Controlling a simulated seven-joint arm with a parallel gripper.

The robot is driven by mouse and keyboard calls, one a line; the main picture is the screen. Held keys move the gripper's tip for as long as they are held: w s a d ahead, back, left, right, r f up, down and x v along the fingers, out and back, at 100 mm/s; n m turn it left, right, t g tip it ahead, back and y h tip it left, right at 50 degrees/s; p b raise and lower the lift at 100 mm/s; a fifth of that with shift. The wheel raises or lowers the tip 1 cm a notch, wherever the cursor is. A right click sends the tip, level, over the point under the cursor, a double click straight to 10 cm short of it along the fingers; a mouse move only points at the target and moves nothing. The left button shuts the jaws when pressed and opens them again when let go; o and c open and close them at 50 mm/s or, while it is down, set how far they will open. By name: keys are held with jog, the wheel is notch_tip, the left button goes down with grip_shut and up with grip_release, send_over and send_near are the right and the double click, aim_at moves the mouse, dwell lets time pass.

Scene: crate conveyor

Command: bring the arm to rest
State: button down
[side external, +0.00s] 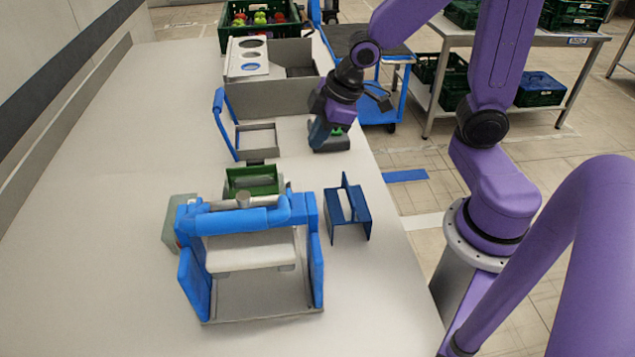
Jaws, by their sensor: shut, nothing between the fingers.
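My purple arm reaches in from the right over the bench. My gripper (321,137) points down at the bench's right side, in front of the grey box. It is shut and empty. Its tip is beside or just above a small dark grey block (339,145) with a green part on top. I cannot tell whether they touch, because the gripper hides part of the block.
A blue-framed fixture (262,218) stands nearest on the white bench (110,290), with a dark blue bracket (361,212) to its right. A blue-handled frame (238,138), a grey box (270,98) and a green crate (233,38) stand farther back. The left side is clear.

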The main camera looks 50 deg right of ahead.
jog(key=s+a+r+n+g, duration=0.1)
jog(key=s+g, duration=0.1)
jog(key=s, duration=0.7)
jog(key=s+a+r+n+g+h, duration=0.1)
jog(key=s+g, duration=0.1)
jog(key=s, duration=0.8)
jog(key=shift+r, duration=0.3)
